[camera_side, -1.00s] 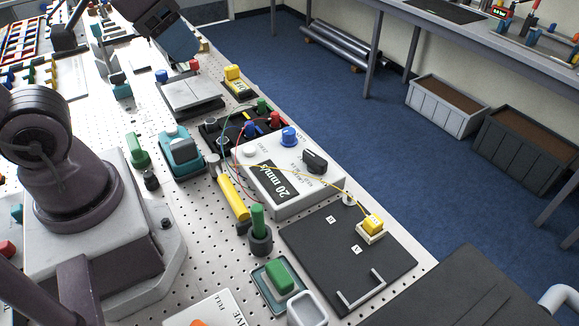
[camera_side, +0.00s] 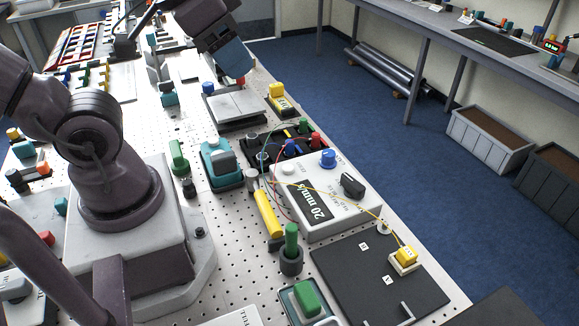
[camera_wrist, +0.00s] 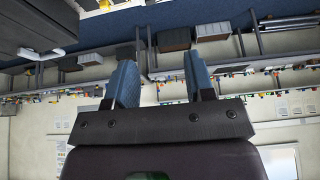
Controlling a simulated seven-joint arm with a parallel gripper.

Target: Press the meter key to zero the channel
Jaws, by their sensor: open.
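The meter (camera_side: 345,203) is a pale box marked "20 mm/s" on the perforated table, in the middle right of the side view. Its top carries a blue knob (camera_side: 327,158), a black knob (camera_side: 352,185) and a low white round button (camera_side: 288,169); I cannot tell for sure which is the key. My gripper (camera_side: 240,66) is at the top of the side view, beyond the meter and apart from it. In the wrist view its two blue fingers (camera_wrist: 162,82) stand apart with nothing between them. The meter is not recognisable in the wrist view.
A grey flat-topped box (camera_side: 233,108) and a yellow block (camera_side: 279,97) stand near my gripper. A teal switch unit (camera_side: 221,165), a yellow-handled tool (camera_side: 268,214) and a black plate (camera_side: 375,290) surround the meter. Thin wires run over it to a yellow plug (camera_side: 405,257).

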